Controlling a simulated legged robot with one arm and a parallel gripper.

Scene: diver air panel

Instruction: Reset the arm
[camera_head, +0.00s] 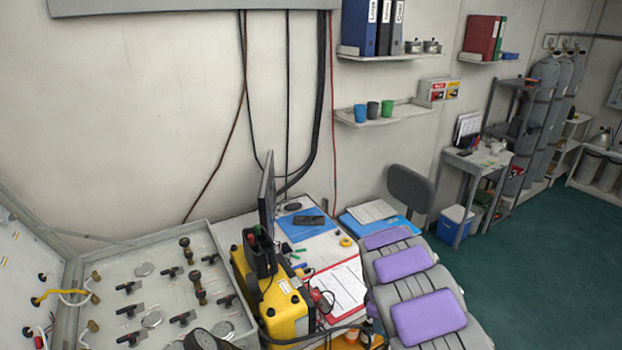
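My gripper is not in view, and I cannot make out its fingers anywhere in the picture. The diver air panel (120,278) lies at the lower left, with several black lever valves, upright knobs and round gauges on its pale face. A dark round gauge (205,340) shows at the bottom edge, partly cut off. A yellow case (283,310) with a black handset on top stands just right of the panel.
A desk (318,245) holds a thin monitor (267,205), a red clipboard (340,288) and small items. Cables hang on the wall. Shelves, a side table (478,160) and gas cylinders (545,105) line the wall. The green floor (540,270) at right is clear.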

